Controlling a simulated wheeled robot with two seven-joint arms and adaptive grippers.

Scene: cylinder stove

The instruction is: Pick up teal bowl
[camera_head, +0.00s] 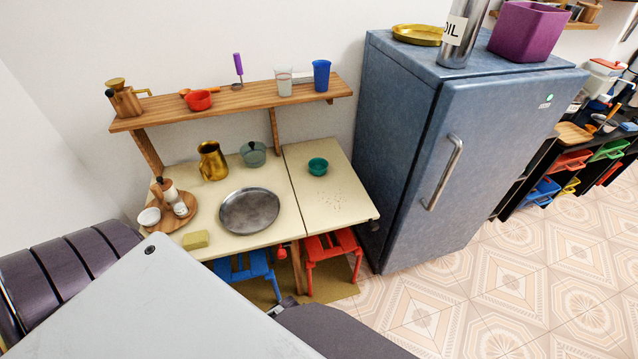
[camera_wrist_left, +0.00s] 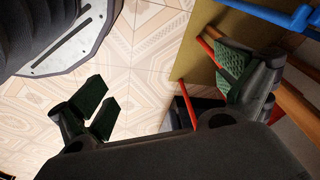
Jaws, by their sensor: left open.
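The teal bowl (camera_head: 318,166) stands upright on the right-hand cream tabletop (camera_head: 340,189), near its back left part. In the wrist view my left gripper (camera_wrist_left: 168,92) is open, its green-padded fingers wide apart with nothing between them. It is low, over the tiled floor and beside stool legs, away from the bowl. The bowl is not in the wrist view. My right gripper is not seen in either view.
A grey-green lidded pot (camera_head: 253,154), a gold jug (camera_head: 212,161) and a metal plate (camera_head: 249,210) stand left of the bowl. A wooden shelf (camera_head: 230,102) hangs above. The blue fridge (camera_head: 455,150) rises at the right. Stools (camera_head: 332,249) stand under the tabletop.

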